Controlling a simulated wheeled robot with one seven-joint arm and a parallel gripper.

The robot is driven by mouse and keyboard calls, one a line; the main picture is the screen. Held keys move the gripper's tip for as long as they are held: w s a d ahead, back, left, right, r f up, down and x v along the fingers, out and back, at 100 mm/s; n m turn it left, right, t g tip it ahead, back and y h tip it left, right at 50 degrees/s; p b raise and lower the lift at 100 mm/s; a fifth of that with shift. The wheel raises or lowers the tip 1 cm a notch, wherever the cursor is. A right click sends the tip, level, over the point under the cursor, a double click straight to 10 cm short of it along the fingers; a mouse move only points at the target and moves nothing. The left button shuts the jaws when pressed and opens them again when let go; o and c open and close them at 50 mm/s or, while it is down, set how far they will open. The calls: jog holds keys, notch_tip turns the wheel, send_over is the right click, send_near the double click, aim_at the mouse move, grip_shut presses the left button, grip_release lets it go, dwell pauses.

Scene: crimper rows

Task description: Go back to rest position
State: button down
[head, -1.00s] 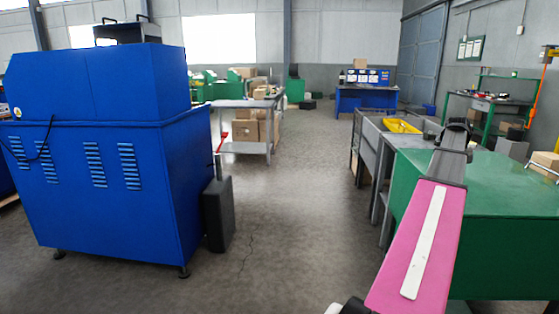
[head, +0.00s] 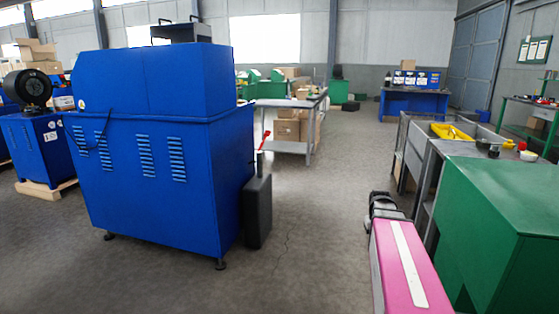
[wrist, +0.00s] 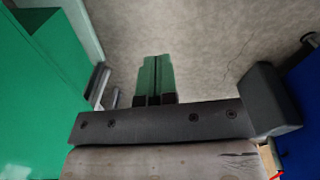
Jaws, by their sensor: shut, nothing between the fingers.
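My arm reaches forward at the lower right of the head view, with a pink link. Its dark end (head: 382,207) is over the aisle, left of the green cabinet (head: 490,235); the fingers are not clear there. In the wrist view my gripper (wrist: 156,75) has its two green fingers pressed together with nothing between them. It points over bare floor. The green cabinet also fills the left of the wrist view (wrist: 35,110).
A large blue machine (head: 165,185) stands on the left with a black box (head: 257,212) at its side. A grey bench with a yellow tray (head: 452,131) is on the right. A grey table (head: 290,102) stands farther back. The aisle floor (head: 320,215) between is clear.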

jog(key=s+a+f, duration=0.4)
jog(key=s+a, duration=0.1)
jog(key=a, duration=0.4)
jog(key=s+a+f+y, duration=0.1)
jog(key=s+a+f, duration=0.3)
jog(key=a, duration=0.6)
jog(key=shift+s+a+f+n, duration=0.15)
jog(key=shift+s+f+n, duration=0.1)
jog(key=shift+s+n, duration=0.2)
